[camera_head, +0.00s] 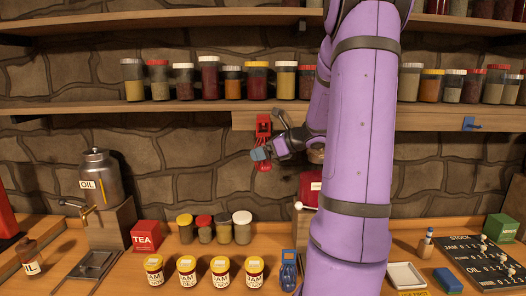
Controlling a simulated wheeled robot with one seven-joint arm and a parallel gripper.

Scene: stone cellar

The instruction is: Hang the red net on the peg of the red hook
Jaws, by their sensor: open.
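The red hook (263,122) is fixed to the front of the wooden board under the middle shelf. Something red, which looks like the lower part of the red net (264,167), hangs just below the hook, behind my gripper. My gripper (260,153) is at the end of my purple arm, right in front of this spot, with its jaws open. It hides the middle of the red shape, so I cannot tell whether the net's loop sits on the peg or whether the gripper touches it.
A blue hook (470,124) is on the board at right. A blue item (288,270) lies on the counter near several jam jars (186,271). A red jar (311,187) stands behind my arm. An oil can (97,178) and a tea box (146,235) are at left.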

